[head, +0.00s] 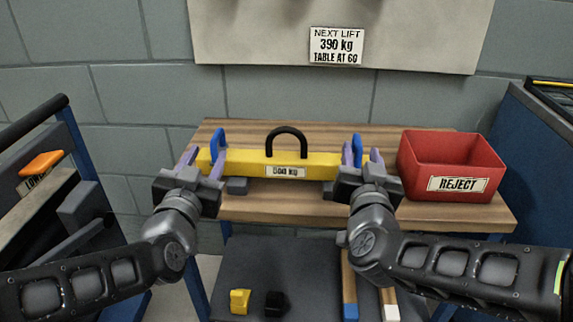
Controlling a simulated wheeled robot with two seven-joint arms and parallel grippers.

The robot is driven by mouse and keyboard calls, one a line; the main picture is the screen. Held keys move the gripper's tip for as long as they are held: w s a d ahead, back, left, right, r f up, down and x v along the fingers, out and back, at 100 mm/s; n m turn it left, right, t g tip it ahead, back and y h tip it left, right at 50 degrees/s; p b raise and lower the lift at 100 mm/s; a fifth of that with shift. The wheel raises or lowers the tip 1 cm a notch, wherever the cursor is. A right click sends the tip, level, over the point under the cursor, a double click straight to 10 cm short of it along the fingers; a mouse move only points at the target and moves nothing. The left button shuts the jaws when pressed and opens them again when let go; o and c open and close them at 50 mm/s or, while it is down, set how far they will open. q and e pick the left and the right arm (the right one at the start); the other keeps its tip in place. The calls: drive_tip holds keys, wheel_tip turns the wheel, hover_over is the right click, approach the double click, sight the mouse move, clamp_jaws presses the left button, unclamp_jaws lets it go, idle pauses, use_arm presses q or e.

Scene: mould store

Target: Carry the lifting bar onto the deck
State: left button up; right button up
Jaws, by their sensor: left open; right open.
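The yellow lifting bar (252,163) lies across the wooden bench (258,208), with a black loop handle on its middle, a blue loop near each end and a weight label too blurred to read surely. My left gripper (202,161) is open at the bar's left end, its purple fingers apart near the left blue loop. My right gripper (362,157) is open at the right end, near the right blue loop. I cannot tell whether the fingers touch the bar. A dark grey flat surface (265,262) lies low in front of the bench; I cannot tell whether it is the deck.
A red REJECT bin (452,155) stands on the bench at right. A blue-framed cart with an orange piece (42,162) is at left, a blue cabinet (530,150) at right. Small yellow (240,300) and black (276,303) pieces lie on the dark surface. A wall sign (336,45) reads NEXT LIFT 390 kg.

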sight(213, 146)
use_arm(q)
drive_tip(key=w, duration=0.7)
drive_tip(key=shift+d+f, duration=0.1)
drive_tip(key=shift+d, duration=0.3)
use_arm(e)
drive_tip(key=w, duration=0.4)
drive_tip(key=w+d, duration=0.1)
drive_tip(key=w, duration=0.2)
drive_tip(key=shift+f, duration=0.1)
use_arm(q)
drive_tip(key=shift+c, duration=0.4)
use_arm(e)
drive_tip(key=shift+c, duration=0.4)
use_arm(q)
clamp_jaws()
use_arm(e)
clamp_jaws()
